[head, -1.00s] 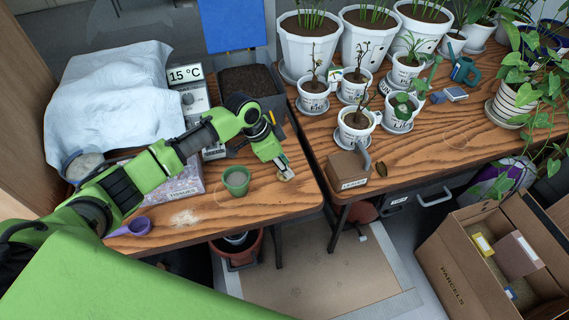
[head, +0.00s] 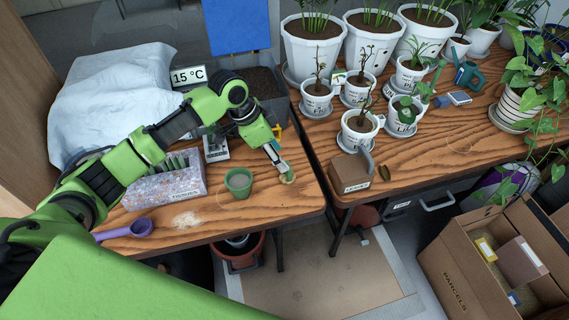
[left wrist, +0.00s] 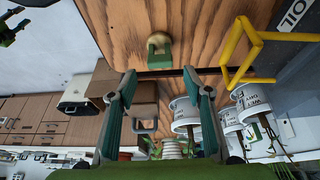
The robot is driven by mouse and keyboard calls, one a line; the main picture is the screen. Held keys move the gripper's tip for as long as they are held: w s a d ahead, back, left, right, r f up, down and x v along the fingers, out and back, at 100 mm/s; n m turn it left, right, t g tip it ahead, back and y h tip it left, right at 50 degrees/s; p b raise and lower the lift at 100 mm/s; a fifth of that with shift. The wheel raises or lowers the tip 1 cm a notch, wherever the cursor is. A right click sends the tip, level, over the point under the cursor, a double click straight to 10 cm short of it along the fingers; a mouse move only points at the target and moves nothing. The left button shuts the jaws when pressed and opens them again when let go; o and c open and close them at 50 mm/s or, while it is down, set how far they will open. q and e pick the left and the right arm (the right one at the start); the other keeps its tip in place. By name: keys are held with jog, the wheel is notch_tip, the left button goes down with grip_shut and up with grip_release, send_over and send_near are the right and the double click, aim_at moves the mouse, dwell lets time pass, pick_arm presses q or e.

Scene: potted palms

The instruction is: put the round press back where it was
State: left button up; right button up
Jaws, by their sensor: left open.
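The round press (head: 288,179) is a small pale round piece with green on it. It sits on the left wooden table (head: 308,204) near its right edge. In the left wrist view the press (left wrist: 159,45) shows a cream round part and a green body on the wood, ahead of the fingers. My left gripper (head: 283,168) is right beside it in the head view, partly covering it. In the left wrist view my left gripper (left wrist: 160,84) has its fingers spread with nothing between them. My right gripper is not in view.
A soil bin (head: 262,85) stands behind my arm. Several white pots (head: 360,128) and a brown box (head: 350,173) stand on the right table.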

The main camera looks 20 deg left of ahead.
pick_arm(q)
jog(key=shift+v, duration=2.25)
jog(key=s+d+f, duration=0.3)
jog(key=f, duration=0.1)
jog(key=s+d+f, duration=0.3)
jog(key=s, duration=0.1)
jog(key=shift+s+d+f, duration=0.3)
jog(key=shift+d+f, duration=0.1)
jog(key=s+d+f+n, duration=0.2)
jog(key=s+f+n, duration=0.1)
jog(key=s, duration=0.4)
jog(key=s+a+f+n+t+y, duration=0.1)
jog(key=s+a+n+y, duration=0.2)
jog(key=s, duration=0.4)
jog(key=s+a+f+n, duration=0.1)
jog(key=s+a+n, duration=0.2)
jog(key=s+a, duration=0.3)
notch_tip(320, 180, down, 24)
jog(key=s+g, duration=0.1)
jog(key=s, duration=0.1)
jog(key=s+a+f+g, duration=0.1)
jog(key=s+a+f, duration=0.1)
jog(key=s+f, duration=1.5)
jog(key=shift+s+f+g+y, duration=0.3)
jog(key=shift+s+f+y, duration=0.05)
jog(key=shift+f+y, duration=0.05)
